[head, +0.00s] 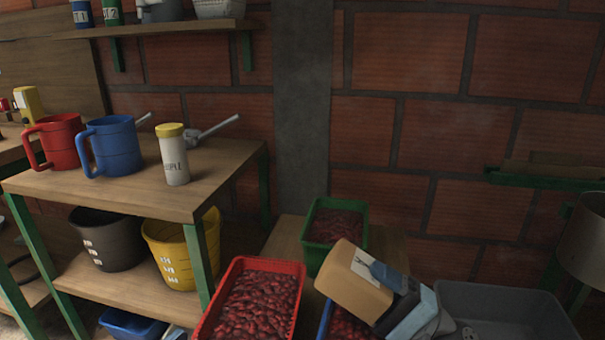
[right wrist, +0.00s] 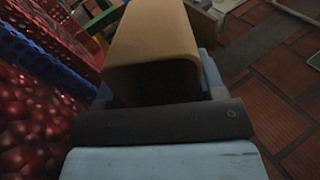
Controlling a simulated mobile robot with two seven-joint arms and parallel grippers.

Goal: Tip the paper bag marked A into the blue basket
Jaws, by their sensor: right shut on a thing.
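The tan paper bag (head: 350,290) is tilted over the red fruit at the lower middle of the head view. A pale label shows on its upper side; I cannot read the letter. My right gripper (head: 384,282) is shut on the bag from the right. In the right wrist view the bag (right wrist: 155,38) shows a dark open mouth facing the camera; its contents are hidden. The blue basket (head: 324,319) holds red fruit below the bag, which hides much of it. My left gripper is not in view.
A red basket (head: 247,264) of red fruit stands left of the blue one, a green basket (head: 312,252) behind. A grey bin (head: 500,300) is at right. A wooden table (head: 120,198) at left holds mugs and a yellow-capped bottle (head: 174,160).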

